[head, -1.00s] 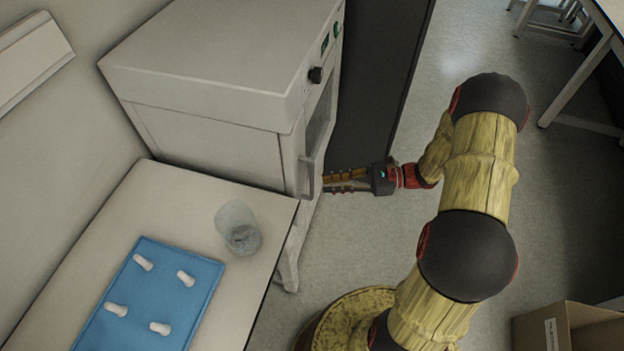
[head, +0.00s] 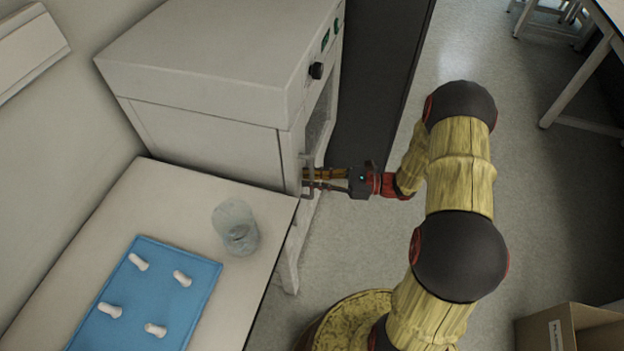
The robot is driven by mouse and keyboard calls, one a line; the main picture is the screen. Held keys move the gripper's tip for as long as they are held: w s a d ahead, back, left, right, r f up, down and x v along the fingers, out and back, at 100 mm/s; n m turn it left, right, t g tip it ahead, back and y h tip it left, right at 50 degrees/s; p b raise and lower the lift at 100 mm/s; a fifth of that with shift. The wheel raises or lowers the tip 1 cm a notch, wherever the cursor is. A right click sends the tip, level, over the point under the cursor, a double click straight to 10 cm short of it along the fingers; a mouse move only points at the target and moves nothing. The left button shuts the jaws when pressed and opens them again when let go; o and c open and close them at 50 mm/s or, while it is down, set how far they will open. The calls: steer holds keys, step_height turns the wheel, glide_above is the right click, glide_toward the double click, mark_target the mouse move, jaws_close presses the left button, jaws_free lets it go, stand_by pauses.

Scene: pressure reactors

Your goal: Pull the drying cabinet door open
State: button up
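The drying cabinet (head: 215,150) is the pale box-shaped unit at the left of the head view. Its door (head: 319,122), with a dark window, is on the right-hand face and looks closed. The upright bar handle (head: 308,165) is near the door's lower left edge. My gripper (head: 312,180) is at the handle, with its fingertips reaching to the bar and overlapping it in the picture. The fingers partly hide the handle, so I cannot tell whether they are closed on it.
A dark panel (head: 375,85) stands beyond the door. A cardboard box (head: 572,328) is at lower right. Grey floor lies open between.

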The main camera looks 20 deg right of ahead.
jaws_close()
stand_by(0.8)
